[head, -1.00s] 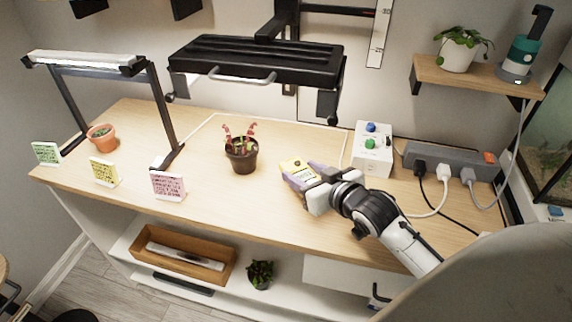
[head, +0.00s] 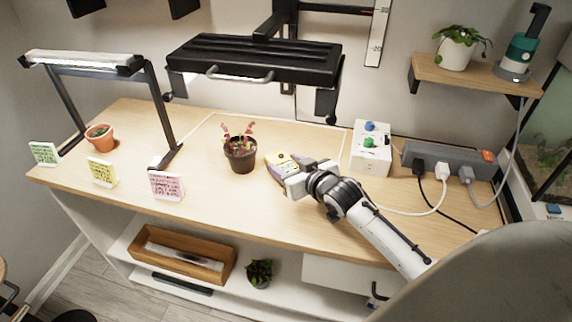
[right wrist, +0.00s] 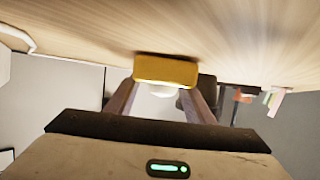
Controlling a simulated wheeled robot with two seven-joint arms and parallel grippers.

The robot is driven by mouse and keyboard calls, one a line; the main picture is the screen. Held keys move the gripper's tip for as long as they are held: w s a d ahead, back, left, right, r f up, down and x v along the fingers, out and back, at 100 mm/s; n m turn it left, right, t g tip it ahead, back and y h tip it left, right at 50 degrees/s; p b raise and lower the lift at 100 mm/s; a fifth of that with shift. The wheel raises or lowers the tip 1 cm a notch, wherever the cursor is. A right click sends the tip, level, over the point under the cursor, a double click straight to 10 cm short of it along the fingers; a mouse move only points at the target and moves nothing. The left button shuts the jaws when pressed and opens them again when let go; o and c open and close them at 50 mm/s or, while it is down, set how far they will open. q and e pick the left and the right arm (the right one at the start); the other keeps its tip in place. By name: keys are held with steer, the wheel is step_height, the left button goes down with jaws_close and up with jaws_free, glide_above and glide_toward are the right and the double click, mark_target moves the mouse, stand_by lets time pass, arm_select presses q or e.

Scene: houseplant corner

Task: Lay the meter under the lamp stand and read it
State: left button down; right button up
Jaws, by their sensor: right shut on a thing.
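The yellow meter (head: 276,159) is held by my right gripper (head: 287,169) over the right middle of the wooden table, beside the dark potted plant. The meter also shows in the right wrist view (right wrist: 166,71), between the two fingers, close to the wooden surface. I cannot tell whether it touches the table; its display is not readable. The lamp stand (head: 160,105) with a lit white bar stands on the left of the table. A black lamp panel (head: 255,62) with a front handle hangs over the middle. My left gripper is out of view.
The dark pot (head: 240,160) with a reddish plant stands left of the meter. A terracotta pot (head: 101,139) and several small cards line the left. A white control box (head: 370,148) and a power strip (head: 450,160) with cables occupy the right. The table's front middle is clear.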

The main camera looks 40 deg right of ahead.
steer(key=shift+f, duration=0.15)
steer(key=o, duration=1.3)
steer(key=shift+c, duration=0.2)
